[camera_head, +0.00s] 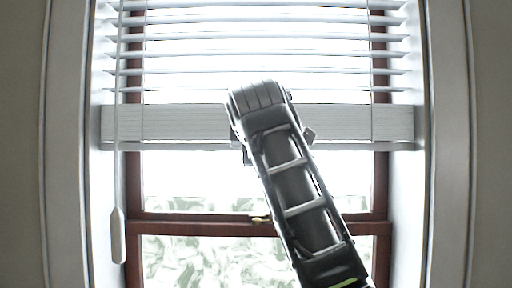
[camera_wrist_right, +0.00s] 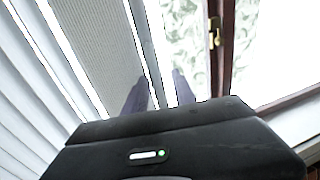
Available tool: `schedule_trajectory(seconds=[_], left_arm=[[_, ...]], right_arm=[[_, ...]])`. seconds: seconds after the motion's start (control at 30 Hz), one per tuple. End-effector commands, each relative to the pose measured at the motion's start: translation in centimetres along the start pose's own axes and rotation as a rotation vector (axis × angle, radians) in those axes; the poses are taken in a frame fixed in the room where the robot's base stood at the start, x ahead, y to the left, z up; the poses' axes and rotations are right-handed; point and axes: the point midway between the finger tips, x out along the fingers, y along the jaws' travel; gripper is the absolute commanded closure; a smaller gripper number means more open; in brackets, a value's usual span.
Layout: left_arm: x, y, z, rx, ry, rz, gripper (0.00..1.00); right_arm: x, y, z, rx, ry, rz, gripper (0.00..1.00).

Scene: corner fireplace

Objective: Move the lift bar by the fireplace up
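The lift bar (camera_head: 180,123) is the wide pale bottom rail of the window blind, level across the window in the head view. In the right wrist view its textured face (camera_wrist_right: 90,45) runs slanting up to the left. My right gripper (camera_wrist_right: 160,82) has its two dark fingers apart, with a narrow pale edge strip of the blind seen between them. In the head view my right arm rises from the lower right and covers the bar's middle, so contact there is hidden. My left gripper is not in view.
Blind slats (camera_head: 180,50) hang above the bar. A thin wand (camera_head: 118,235) hangs at the left. Below the bar are a red-brown window frame (camera_head: 190,228) with a brass latch (camera_head: 261,219), and bare glass. White casings (camera_head: 448,150) bound the window on both sides.

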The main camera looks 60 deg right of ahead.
Motion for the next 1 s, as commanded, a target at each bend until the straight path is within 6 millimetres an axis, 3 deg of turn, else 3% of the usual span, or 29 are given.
schedule_trajectory(seconds=[0.27,0.47,0.6,1.0], left_arm=[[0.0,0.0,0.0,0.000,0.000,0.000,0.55],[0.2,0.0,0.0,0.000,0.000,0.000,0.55],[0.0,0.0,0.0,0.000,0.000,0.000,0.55],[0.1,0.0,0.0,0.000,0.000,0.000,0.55]], right_arm=[[-0.4,0.0,0.0,0.001,0.001,-0.001,0.68],[-2.7,0.0,0.0,0.000,0.003,0.002,0.68],[-5.6,0.1,0.0,0.001,0.003,0.002,0.68],[-7.6,0.0,0.1,0.000,-0.003,0.000,0.68]])
